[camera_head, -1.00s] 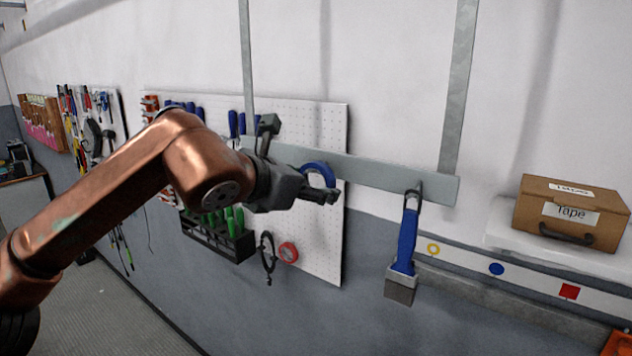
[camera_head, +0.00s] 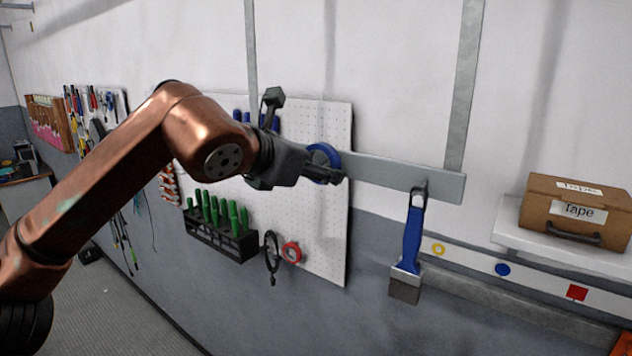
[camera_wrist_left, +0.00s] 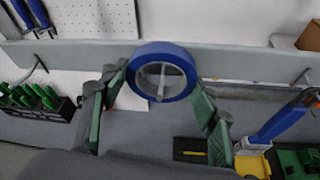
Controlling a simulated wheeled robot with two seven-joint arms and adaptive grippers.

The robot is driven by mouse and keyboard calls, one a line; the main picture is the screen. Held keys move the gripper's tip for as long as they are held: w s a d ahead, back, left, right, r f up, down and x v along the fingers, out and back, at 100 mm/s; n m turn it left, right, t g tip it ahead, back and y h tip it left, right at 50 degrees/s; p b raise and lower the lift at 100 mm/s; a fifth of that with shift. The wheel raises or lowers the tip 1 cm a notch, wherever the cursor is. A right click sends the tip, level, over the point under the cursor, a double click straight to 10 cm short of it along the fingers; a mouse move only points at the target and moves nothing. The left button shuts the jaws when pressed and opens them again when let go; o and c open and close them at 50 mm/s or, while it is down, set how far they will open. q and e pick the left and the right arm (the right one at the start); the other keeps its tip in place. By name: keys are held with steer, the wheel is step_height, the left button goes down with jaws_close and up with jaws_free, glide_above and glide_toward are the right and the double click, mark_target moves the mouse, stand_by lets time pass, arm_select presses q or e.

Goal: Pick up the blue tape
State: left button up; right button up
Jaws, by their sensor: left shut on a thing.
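The blue tape (camera_head: 322,152) is a ring-shaped roll at the grey wall rail (camera_head: 390,174). It shows from close up in the left wrist view (camera_wrist_left: 165,51). My left gripper (camera_head: 334,168) is shut on the tape, with a green-padded finger on each side of the roll in the left wrist view (camera_wrist_left: 160,88). A thin peg shows through the roll's hole; I cannot tell whether the roll still hangs on it. The fingers hide part of the roll in the head view. My right gripper is in neither view.
A blue-handled brush (camera_head: 410,245) hangs from the rail to the right. A cardboard tape box (camera_head: 575,215) sits on a white shelf. Behind my arm is a white pegboard (camera_head: 330,225) with a rack of green screwdrivers (camera_head: 222,228) and a red tape roll (camera_head: 291,252).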

arm_select(q)
steer(key=s+a+b, duration=0.3)
steer(key=s+a, duration=0.1)
steer(key=s, duration=0.4)
steer(key=s+a+b, duration=0.2)
steer(key=s+a, duration=0.3)
steer(key=s, duration=0.2)
steer(key=shift+s+r+b, duration=0.25)
steer(key=shift+s+b, duration=0.1)
steer(key=shift+b, duration=0.05)
